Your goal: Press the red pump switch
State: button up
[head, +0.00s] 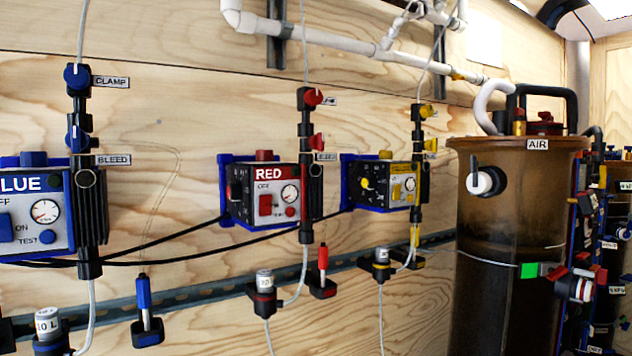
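The red pump box (270,190) is mounted on the wooden wall near the middle of the head view, with a red "RED" label on top of its front. Its red switch (265,205) sits on the left part of the front panel, below the word "OFF" and left of a round gauge (290,194). A small red test button shows below the gauge. Whether the switch is pressed is too small to tell. My gripper is not in view.
A blue pump box (40,210) is at left and a yellow one (385,182) at right of the red pump. Black cables (150,250) cross below them. A vertical red-valved column (306,170) stands by the red panel's right edge. A brown "AIR" tank (510,230) stands at right.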

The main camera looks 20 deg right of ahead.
aim_at(266, 200)
jog(key=u, duration=1.35)
jog(key=k, duration=0.7)
jog(key=z, duration=1.45)
